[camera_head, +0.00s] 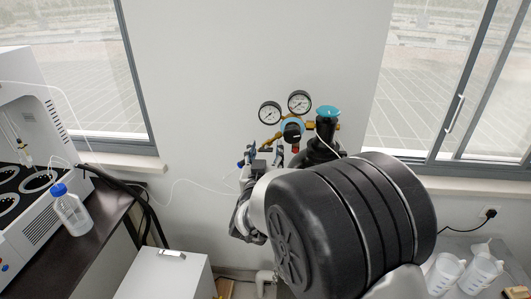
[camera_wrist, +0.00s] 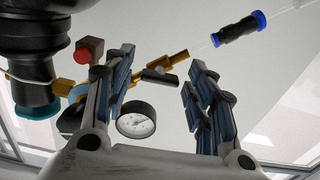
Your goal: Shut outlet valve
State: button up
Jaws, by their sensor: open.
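A brass outlet pipe (camera_wrist: 177,58) with a small dark grey valve piece (camera_wrist: 156,75) shows in the wrist view; I take this piece to be the outlet valve. My gripper (camera_wrist: 162,64) is open, with one finger on each side of this piece and a gap to both. It appears empty. In the head view my gripper (camera_head: 261,158) is beside the regulator's brass body, left of the gas cylinder (camera_head: 321,141). My arm hides much of the cylinder, and the valve piece is hard to make out there.
Two pressure gauges (camera_head: 300,102) rise above the regulator; one gauge (camera_wrist: 136,121) shows between my fingers in the wrist view. A red knob (camera_wrist: 89,50) sits near the left finger. A blue-ended connector (camera_wrist: 239,28) carries a thin tube. A bottle (camera_head: 72,212) stands left.

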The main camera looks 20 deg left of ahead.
grip_shut()
dwell(0.4)
